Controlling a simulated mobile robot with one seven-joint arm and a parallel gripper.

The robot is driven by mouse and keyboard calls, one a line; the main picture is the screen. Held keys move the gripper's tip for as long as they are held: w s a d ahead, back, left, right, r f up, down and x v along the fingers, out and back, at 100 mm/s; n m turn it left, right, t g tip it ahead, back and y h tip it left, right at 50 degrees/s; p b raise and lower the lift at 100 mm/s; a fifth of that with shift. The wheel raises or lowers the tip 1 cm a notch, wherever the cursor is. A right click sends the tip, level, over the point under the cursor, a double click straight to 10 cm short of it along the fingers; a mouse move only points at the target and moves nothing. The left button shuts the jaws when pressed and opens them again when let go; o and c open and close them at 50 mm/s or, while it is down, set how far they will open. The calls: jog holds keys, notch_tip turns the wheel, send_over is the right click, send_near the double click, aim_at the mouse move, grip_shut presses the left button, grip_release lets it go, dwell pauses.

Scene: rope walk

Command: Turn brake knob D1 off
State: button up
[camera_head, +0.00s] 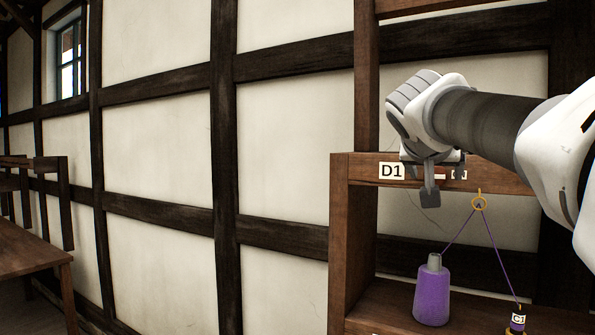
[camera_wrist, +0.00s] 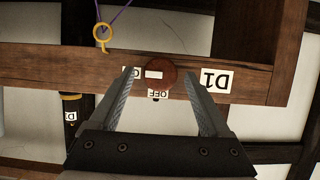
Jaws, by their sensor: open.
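In the wrist view, which is upside down, the brake knob D1 (camera_wrist: 166,67) is a round reddish-brown disc on a wooden rail. Its white pointer mark lies towards a partly hidden label (camera_wrist: 130,72) at the left, seemingly ON. The OFF label (camera_wrist: 158,94) sits at the disc's lower edge, away from the mark. The D1 plate (camera_wrist: 215,82) is at the right; it also shows in the head view (camera_head: 391,171). My gripper (camera_wrist: 159,78) is open, its fingertips on either side of the knob, apparently empty. In the head view, my gripper (camera_head: 430,192) mostly hides the knob.
Below the rail, a yellow ring (camera_head: 480,203) carries purple cord to a purple bobbin (camera_head: 432,293) and a C1-labelled piece (camera_head: 518,319). A wooden post (camera_head: 340,240) stands left of the bobbin. A bench (camera_head: 35,250) is far left.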

jog(key=shift+w, duration=0.1)
grip_shut()
dwell(0.5)
jog(key=n+h+b, duration=0.2)
jog(key=n, duration=0.2)
jog(key=n+g+h+b, duration=0.1)
jog(key=n+h+b, duration=0.1)
jog(key=n, duration=0.3)
jog(key=a+f+n+h+b, duration=0.1)
jog(key=n+h+b, duration=0.1)
jog(key=n+h, duration=0.1)
jog(key=shift+w+n+h, duration=0.25)
jog(key=shift+n+h, duration=0.05)
jog(key=shift+n, duration=0.4)
dwell(0.8)
